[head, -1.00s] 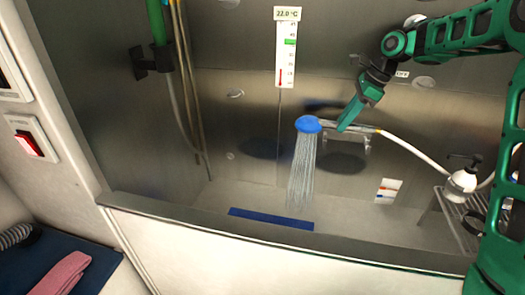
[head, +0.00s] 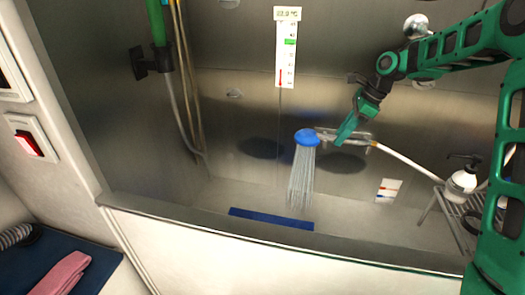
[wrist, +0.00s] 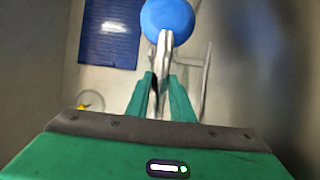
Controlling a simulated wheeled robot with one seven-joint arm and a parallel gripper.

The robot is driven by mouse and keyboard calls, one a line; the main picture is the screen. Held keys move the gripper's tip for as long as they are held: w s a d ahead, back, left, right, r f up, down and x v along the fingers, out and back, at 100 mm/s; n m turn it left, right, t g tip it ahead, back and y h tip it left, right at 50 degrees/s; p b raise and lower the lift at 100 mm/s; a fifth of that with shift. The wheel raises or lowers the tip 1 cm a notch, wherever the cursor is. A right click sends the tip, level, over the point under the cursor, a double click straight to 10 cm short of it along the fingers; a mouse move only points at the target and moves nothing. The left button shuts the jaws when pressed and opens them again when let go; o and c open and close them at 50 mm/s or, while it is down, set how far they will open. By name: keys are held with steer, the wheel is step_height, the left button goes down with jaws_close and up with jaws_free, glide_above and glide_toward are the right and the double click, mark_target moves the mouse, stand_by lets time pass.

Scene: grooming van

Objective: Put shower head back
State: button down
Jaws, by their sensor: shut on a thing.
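The shower head (head: 307,138) has a round blue face, a pale handle and a white hose (head: 410,163) running right. Water sprays down from it into the tub. My gripper (head: 345,132) is shut on its handle and holds it in the air above the tub. In the wrist view, the blue head (wrist: 167,18) is beyond the fingertips, and the handle lies between the fingers (wrist: 160,85). A metal bracket (head: 360,143) shows just behind the handle; I cannot tell whether they touch.
A blue mat (head: 270,219) lies on the tub floor behind the raised front wall (head: 240,228). A pump bottle (head: 462,182) stands on a wire rack at right. A thermometer strip (head: 286,55) is on the back wall. A black clamp (head: 150,62) holds a green tube at left.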

mark_target(376, 141)
stand_by(0.4)
steer(key=c, duration=1.5)
jaws_free()
steer(key=shift+o, duration=0.2)
steer(key=d+r, duration=0.2)
steer(key=shift+s+d+r, duration=0.1)
steer(key=shift+s+r, duration=0.1)
steer(key=shift+r, duration=0.15)
steer(key=d, duration=0.3)
steer(key=s+d, duration=0.1)
steer(key=d, duration=0.2)
steer(key=s+d, duration=0.1)
steer(key=d, duration=0.3)
steer(key=shift+s, duration=0.1)
steer(key=shift+d, duration=0.4)
steer(key=shift+s, duration=0.15)
